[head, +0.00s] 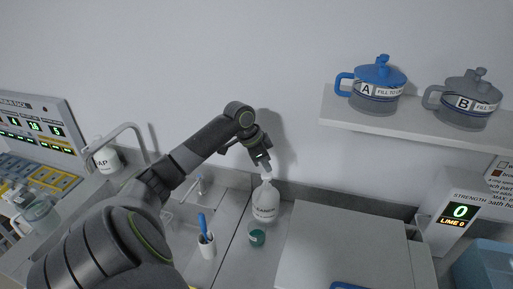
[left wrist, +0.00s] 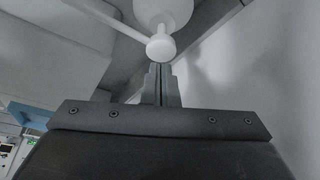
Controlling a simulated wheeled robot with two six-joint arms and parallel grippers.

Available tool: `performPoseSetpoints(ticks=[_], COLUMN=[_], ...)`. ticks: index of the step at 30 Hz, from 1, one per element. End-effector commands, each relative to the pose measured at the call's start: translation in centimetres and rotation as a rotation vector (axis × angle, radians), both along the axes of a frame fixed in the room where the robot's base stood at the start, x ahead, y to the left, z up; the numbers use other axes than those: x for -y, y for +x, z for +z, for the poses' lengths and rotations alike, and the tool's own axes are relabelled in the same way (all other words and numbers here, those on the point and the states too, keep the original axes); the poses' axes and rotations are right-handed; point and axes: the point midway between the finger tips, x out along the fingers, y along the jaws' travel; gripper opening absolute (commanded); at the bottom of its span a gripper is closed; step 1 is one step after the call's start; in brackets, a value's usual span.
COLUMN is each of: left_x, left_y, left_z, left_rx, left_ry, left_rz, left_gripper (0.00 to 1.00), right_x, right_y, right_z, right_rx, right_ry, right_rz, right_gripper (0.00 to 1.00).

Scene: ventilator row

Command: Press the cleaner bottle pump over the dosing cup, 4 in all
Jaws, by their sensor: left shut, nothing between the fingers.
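The white cleaner bottle (head: 265,206) stands upright on the counter near the wall, with its white pump on top. The pump head (left wrist: 160,46) also shows in the left wrist view, just beyond the fingertips. My left gripper (head: 264,169) is shut and empty at the top of the pump; it also shows in the left wrist view (left wrist: 161,70). I cannot tell whether the fingertips touch the pump head. My right gripper is not in view.
A white holder with a blue-handled tool (head: 206,240) stands left of the cup. A pale box (head: 340,245) is to the right. Jugs A (head: 377,88) and B (head: 466,99) sit on a wall shelf (head: 400,125). A sink and tap (head: 198,186) lie left of the bottle.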

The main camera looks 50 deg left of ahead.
Motion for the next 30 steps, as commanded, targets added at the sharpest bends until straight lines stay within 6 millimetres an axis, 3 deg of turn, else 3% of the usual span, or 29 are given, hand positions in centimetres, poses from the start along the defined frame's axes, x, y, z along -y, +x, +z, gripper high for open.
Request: performPoseSetpoints(ticks=[10,30], left_x=[0.0,0.0], left_y=[0.0,0.0], left_z=[-0.3,-2.7], left_rx=[0.0,-0.001], left_ry=[0.0,-0.002], left_rz=[0.0,0.0], left_gripper=[0.0,0.0], right_x=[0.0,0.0], right_y=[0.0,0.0], right_z=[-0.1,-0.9], right_rx=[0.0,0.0], right_ry=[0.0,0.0], right_rz=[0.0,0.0], right_gripper=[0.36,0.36])
